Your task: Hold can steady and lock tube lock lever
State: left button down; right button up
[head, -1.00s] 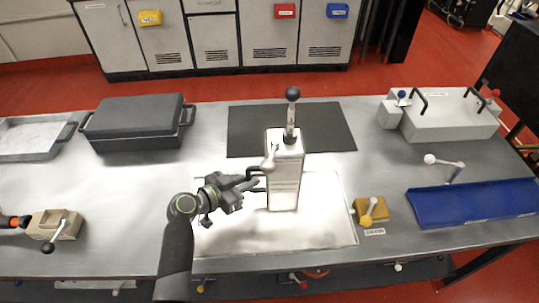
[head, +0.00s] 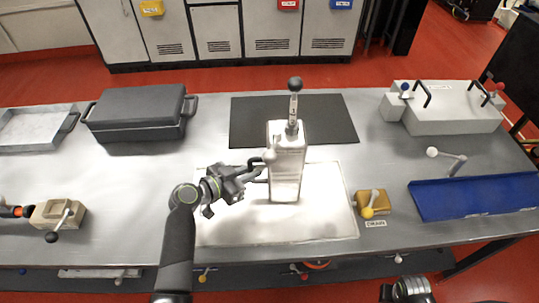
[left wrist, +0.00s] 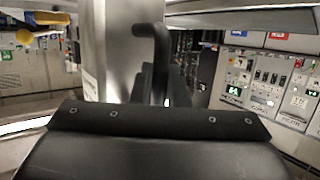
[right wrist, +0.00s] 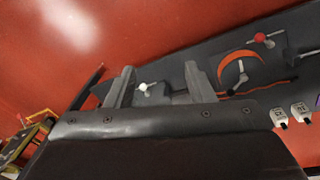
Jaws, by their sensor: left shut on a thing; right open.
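The can (head: 285,175) is a tall, pale metal box standing upright on the bright plate at the middle of the bench. A lever (head: 294,104) with a black ball knob stands up from its top. A small pale knob sits at its upper left edge. My left gripper (head: 260,173) is shut on the dark handle at the can's left side. The bent dark handle (left wrist: 152,45) shows up close in the left wrist view, beside the can's metal wall (left wrist: 128,50). My right gripper (head: 408,290) is low at the bottom edge; its fingers (right wrist: 160,88) are apart and empty.
A yellow block with a lever (head: 372,203) and a blue tray (head: 475,197) lie right of the can. A grey box (head: 455,112) stands back right, a dark case (head: 138,115) back left. A beige clamp block (head: 58,214) is far left. A dark mat (head: 335,130) lies behind the can.

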jog(key=w+r+m, duration=0.1)
jog(key=w+r, duration=0.2)
jog(key=r, duration=1.1)
jog(key=m+t+y, duration=0.4)
jog(key=y, duration=1.5)
send_near(270, 156)
jog(key=shift+w+f+x, duration=0.1)
jog(key=shift+f+x, duration=0.15)
jog(key=shift+x, duration=1.45)
jog(key=shift+w+f+x, duration=0.1)
jog(key=shift+f+x, duration=0.1)
jog(key=shift+x, duration=1.5)
jog(key=shift+w+f+x, duration=0.1)
jog(key=shift+f+x, duration=0.15)
jog(key=shift+x, duration=1.5)
jog(key=shift+d, duration=0.1)
jog(key=shift+c, duration=0.4)
grip_shut()
